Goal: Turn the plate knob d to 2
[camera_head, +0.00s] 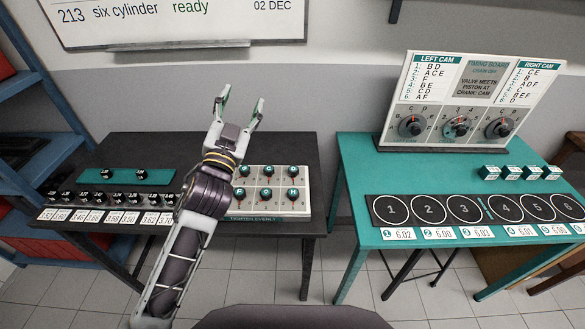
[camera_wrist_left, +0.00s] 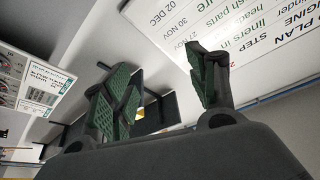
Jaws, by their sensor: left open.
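A white plate (camera_head: 279,213) with a teal front strip reading "TIGHTEN EVENLY" sits at the right end of the dark table. It carries several teal-capped knobs with red pointers in two rows, including a front-left knob (camera_head: 241,192). The cap letters are too small to read, so I cannot tell which is d or its setting. My left gripper (camera_head: 243,100) is open and empty, raised with fingertips pointing up, in front of the wall. The left wrist view shows its two green-padded fingers (camera_wrist_left: 165,82) spread, with nothing between. My right gripper is not in view.
A teal table (camera_head: 360,180) at right holds the timing board (camera_head: 470,97), small teal blocks (camera_head: 518,173) and numbered rings (camera_head: 465,209).

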